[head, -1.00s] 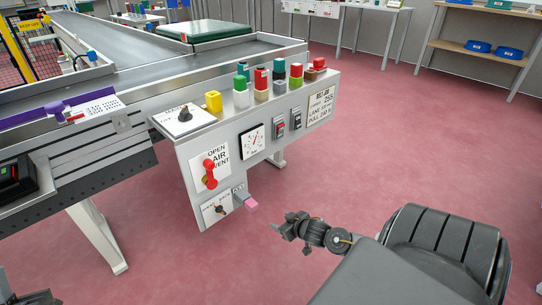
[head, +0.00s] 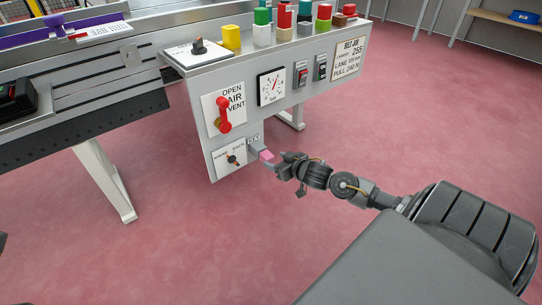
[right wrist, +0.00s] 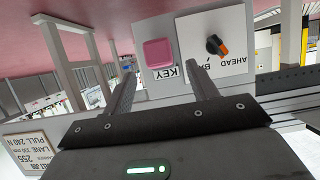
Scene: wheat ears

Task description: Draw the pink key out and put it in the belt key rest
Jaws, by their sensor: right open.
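The pink key (head: 266,156) sits in its grey holder at the lower right corner of the control panel, by a KEY label. In the right wrist view the key's square pink head (right wrist: 158,53) faces me. My right gripper (head: 279,165) is close beside the key, to its right in the head view. Its fingers (right wrist: 160,72) are open and the pink head shows between and beyond them, not gripped. I cannot tell for sure which thing is the belt key rest; a white slotted plate (head: 104,33) lies on the belt's side rail.
The control panel (head: 205,150) carries a red vent lever (head: 224,115), a gauge (head: 271,86), two switches and several coloured buttons along its top. An AHEAD/BACK selector (right wrist: 217,46) is right next to the key. The pink floor in front is clear.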

